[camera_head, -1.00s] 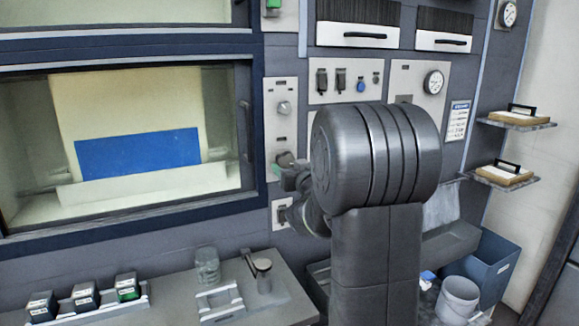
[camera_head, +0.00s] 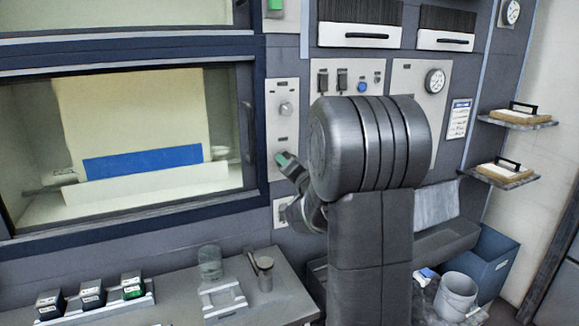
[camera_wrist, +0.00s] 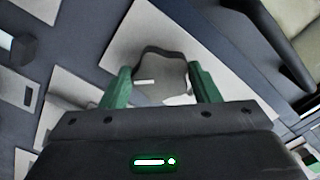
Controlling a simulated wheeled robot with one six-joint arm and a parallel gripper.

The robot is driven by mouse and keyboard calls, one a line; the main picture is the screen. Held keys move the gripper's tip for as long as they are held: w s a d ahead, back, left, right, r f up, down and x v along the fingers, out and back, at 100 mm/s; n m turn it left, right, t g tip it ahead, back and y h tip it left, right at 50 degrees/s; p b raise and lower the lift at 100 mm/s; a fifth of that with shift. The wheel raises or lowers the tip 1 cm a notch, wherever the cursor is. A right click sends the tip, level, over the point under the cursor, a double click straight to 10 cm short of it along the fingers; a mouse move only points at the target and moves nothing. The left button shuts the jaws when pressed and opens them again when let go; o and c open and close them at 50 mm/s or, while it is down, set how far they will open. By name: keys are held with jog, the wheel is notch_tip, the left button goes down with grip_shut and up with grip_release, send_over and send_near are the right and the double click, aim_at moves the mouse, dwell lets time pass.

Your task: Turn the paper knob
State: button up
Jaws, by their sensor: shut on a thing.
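My gripper (camera_wrist: 160,82) has green fingers on both sides of a grey knob (camera_wrist: 163,70) with a short white mark, and is shut on it. The knob sits on a pale panel (camera_wrist: 125,55). In the head view, my gripper (camera_head: 284,159) reaches the lower part of the narrow control panel (camera_head: 272,135) right of the window; the held knob is hidden there. Another round knob (camera_head: 286,109) sits higher on that panel. Behind the window, a cream sheet (camera_head: 130,110) shows above a blue band (camera_head: 145,160).
A shelf below the window holds several small dark boxes (camera_head: 92,295), a glass jar (camera_head: 210,262) and a metal cup (camera_head: 265,272). A white bucket (camera_head: 458,295) and a blue bin (camera_head: 490,260) stand at lower right. Switches (camera_head: 341,79) sit right of the control panel.

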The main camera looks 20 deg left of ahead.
jog(key=shift+m, duration=0.4)
jog(key=o, duration=1)
jog(key=b+v, duration=0.2)
jog(key=v, duration=1.1)
jog(key=shift+s+d, duration=0.25)
jog(key=shift+d, duration=0.1)
jog(key=shift+a, duration=0.1)
jog(key=p+x, duration=0.2)
jog(key=x, duration=1.1)
jog(key=shift+w+a, duration=0.25)
jog(key=shift+a, duration=0.05)
